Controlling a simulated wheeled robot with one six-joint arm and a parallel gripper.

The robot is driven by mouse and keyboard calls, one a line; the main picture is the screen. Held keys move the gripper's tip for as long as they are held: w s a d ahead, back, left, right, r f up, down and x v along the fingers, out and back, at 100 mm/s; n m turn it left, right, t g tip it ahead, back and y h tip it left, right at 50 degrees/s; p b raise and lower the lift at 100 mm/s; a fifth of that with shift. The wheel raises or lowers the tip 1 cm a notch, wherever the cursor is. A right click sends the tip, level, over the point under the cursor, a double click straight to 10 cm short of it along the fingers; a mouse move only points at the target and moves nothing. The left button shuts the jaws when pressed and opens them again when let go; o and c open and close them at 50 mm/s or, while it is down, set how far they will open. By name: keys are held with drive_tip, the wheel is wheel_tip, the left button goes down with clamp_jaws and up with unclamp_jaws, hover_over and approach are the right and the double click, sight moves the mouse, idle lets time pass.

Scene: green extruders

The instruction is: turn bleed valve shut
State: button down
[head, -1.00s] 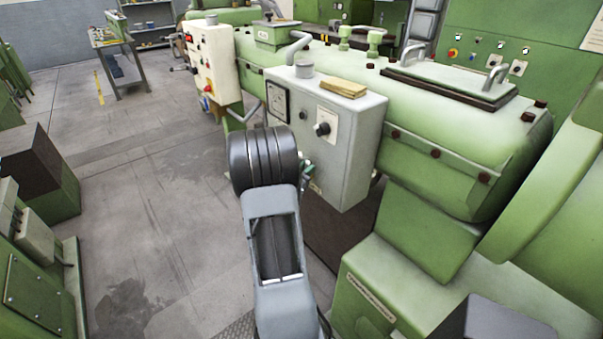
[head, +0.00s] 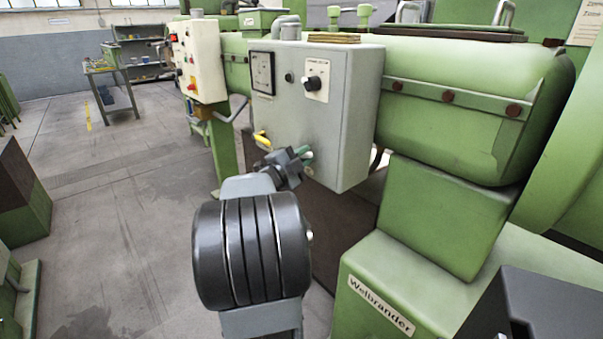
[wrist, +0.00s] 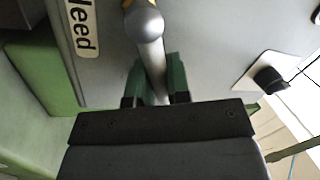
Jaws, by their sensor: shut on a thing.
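The bleed valve's silver lever (wrist: 146,24) shows in the wrist view, with a rounded knob-like part and a stem running down between the fingers. A bit of brass or yellow shows at the top edge beyond it. My gripper (wrist: 157,82) has green fingers, one on each side of the stem, and is shut on it. In the head view my gripper (head: 304,155) is at the lower front of the grey box, beside a yellow part (head: 262,138). My wrist hides most of the lever there. A label (wrist: 82,25) reading "leed", cut off, is beside the lever.
The grey control box (head: 345,120) has a gauge (head: 262,73) and a black knob (head: 313,83) above my gripper. The green extruder barrel (head: 460,110) and its base are close on the right. Open floor (head: 130,200) lies to the left.

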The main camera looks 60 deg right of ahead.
drive_tip(key=m+b, duration=0.2)
drive_tip(key=f+m+g+b, duration=0.1)
drive_tip(key=m+b, duration=0.1)
drive_tip(key=b, duration=0.1)
drive_tip(key=f+m+b, duration=0.1)
drive_tip(key=b, duration=0.2)
drive_tip(key=shift+s+a+f+m, duration=0.1)
drive_tip(key=shift+s+f+m, duration=0.15)
drive_tip(key=shift+m, duration=0.15)
drive_tip(key=shift+m+g+b, duration=0.3)
drive_tip(key=shift+g+b, duration=0.05)
drive_tip(key=shift+g, duration=0.05)
drive_tip(key=c, duration=1.1)
unclamp_jaws()
drive_tip(key=shift+r, duration=0.1)
drive_tip(key=shift+a, duration=0.1)
drive_tip(key=v, duration=1.3)
drive_tip(key=shift+w+a+p, duration=0.2)
drive_tip(key=shift+a+p, duration=0.1)
drive_tip(key=shift+p, duration=0.15)
drive_tip(key=shift+r, duration=0.15)
